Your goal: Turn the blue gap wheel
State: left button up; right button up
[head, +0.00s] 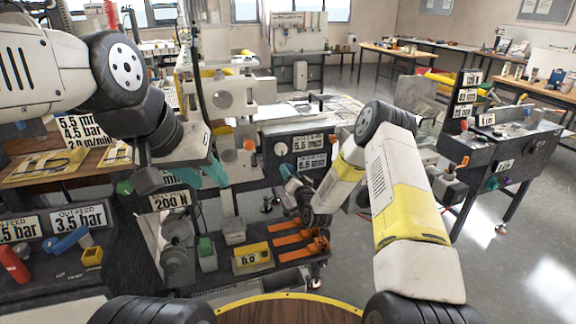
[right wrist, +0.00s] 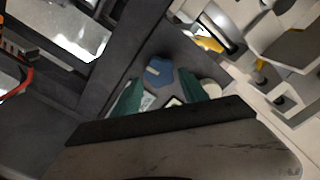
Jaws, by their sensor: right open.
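The blue gap wheel (right wrist: 158,72) shows in the right wrist view as a faceted blue knob with a pale mark, on a dark panel. My right gripper (right wrist: 160,93) is open. Its two teal fingers stand apart to the left and right, with the wheel just beyond and between them; I cannot tell whether they touch it. In the head view my right gripper (head: 286,173) is in front of the dark machine panel, and I cannot make out the wheel there.
The machine's panel carries display plates (head: 312,161) reading about 5.5 mm. Below stand a yellow bin (head: 251,257) and orange forked parts (head: 295,240). A dark console with knobs (head: 500,150) stands at right. The floor at lower right is clear.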

jog(key=v, duration=0.5)
jog(key=shift+w, duration=0.1)
notch_tip(320, 180, up, 13)
jog(key=d+n+g, duration=0.3)
jog(key=s+d+r+n+g+h, duration=0.1)
jog(key=s+d+r+g+h, duration=0.25)
jog(key=s+r, duration=0.6)
jog(key=s+d+r+g, duration=0.1)
jog(key=s+r, duration=0.1)
jog(key=s, duration=0.8)
jog(key=s+d+r+g, duration=0.2)
jog(key=s, duration=0.8)
jog(key=s+d+r+n+g, duration=0.1)
jog(key=s+d+r, duration=0.1)
jog(key=s, duration=0.8)
jog(key=shift+s, duration=0.3)
jog(key=shift+g, duration=0.25)
